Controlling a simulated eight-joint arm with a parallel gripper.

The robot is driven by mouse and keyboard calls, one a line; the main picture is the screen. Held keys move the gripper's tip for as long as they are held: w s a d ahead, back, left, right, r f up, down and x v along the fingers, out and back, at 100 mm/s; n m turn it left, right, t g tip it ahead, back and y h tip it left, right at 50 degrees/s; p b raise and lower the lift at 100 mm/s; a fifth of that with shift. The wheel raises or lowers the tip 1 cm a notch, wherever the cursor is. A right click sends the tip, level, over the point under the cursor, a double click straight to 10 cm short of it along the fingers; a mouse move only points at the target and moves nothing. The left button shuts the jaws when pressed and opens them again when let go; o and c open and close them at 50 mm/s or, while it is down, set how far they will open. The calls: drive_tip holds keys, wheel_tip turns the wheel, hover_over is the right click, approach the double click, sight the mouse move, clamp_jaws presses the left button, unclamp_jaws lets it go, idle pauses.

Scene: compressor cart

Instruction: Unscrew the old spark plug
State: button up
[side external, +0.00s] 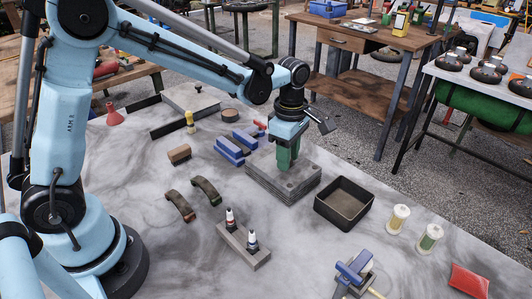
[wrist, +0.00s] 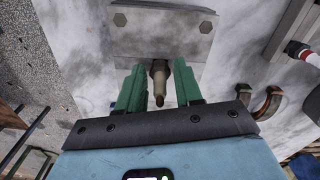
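The old spark plug (wrist: 158,82), tan-grey with a dark tip, stands up from a grey metal block in the wrist view. In the side view this block (side external: 262,189) is a finned engine head on the table, and my gripper hides the plug. My gripper (side external: 287,162) points down at the block's top with green fingers. In the wrist view my gripper (wrist: 159,76) is open, one finger on each side of the plug, with gaps visible between. How deep the fingers sit around the plug is hard to tell.
An empty black tray (side external: 325,210) stands right of the block. A grey holder (side external: 236,246) carries two white spark plugs at the front. Blue jaw blocks (side external: 229,151) sit close on the left, curved dark pieces (side external: 206,190) farther left. Two spools (side external: 398,219) stand right of the tray.

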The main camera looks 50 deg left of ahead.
drive_tip(key=m, duration=1.2)
drive_tip(key=shift+c, duration=0.4)
clamp_jaws()
drive_tip(key=n, duration=0.4)
drive_tip(key=shift+n, duration=0.4)
drive_tip(key=shift+n, duration=0.4)
drive_tip(key=n, duration=0.3)
